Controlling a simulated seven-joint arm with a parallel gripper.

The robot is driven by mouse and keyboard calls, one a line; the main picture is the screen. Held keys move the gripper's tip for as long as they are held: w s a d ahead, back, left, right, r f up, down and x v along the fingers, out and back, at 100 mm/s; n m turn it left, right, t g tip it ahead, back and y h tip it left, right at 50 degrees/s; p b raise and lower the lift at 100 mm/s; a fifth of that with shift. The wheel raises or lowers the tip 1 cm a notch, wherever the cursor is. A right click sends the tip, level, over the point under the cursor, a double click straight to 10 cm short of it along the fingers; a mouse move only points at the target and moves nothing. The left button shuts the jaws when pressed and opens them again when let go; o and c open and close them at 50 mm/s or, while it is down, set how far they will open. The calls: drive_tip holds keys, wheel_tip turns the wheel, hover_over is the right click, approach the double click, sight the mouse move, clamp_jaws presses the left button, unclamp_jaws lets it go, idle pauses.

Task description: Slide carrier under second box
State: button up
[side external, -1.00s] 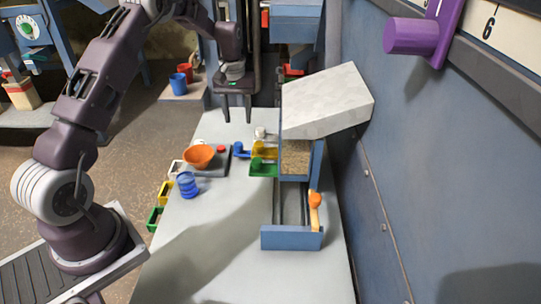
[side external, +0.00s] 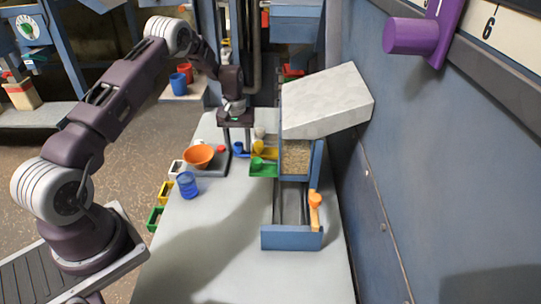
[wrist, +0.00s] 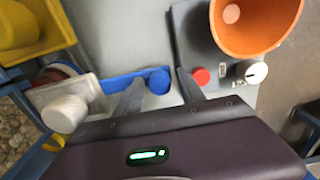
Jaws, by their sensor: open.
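My gripper (side external: 238,150) is open and pointed down at the small blue piece with a round knob (side external: 238,147). In the wrist view my gripper (wrist: 158,77) has one finger on each side of the blue piece (wrist: 157,81), with no clear grip on it. Beside it lie a yellow piece (side external: 259,149), a green one (side external: 262,169) and a white one (side external: 260,132). A box of grain (side external: 295,158) stands at the far end of a blue-walled railed trough (side external: 291,238) with an orange handle (side external: 315,200). I cannot tell which part is the carrier.
An orange bowl (side external: 199,156) sits on a grey scale, left of my gripper. A blue cup (side external: 187,185) stands nearer. A tilted pale block (side external: 326,101) overhangs the grain box. A blue wall (side external: 420,190) bounds the right. The near left tabletop is clear.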

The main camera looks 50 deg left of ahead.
drive_tip(key=c, duration=0.9)
drive_tip(key=shift+s+d, duration=4.95)
drive_tip(key=o, duration=0.9)
drive_tip(key=shift+o, duration=0.2)
drive_tip(key=shift+r, duration=0.1)
wheel_tip(320, 180, up, 12)
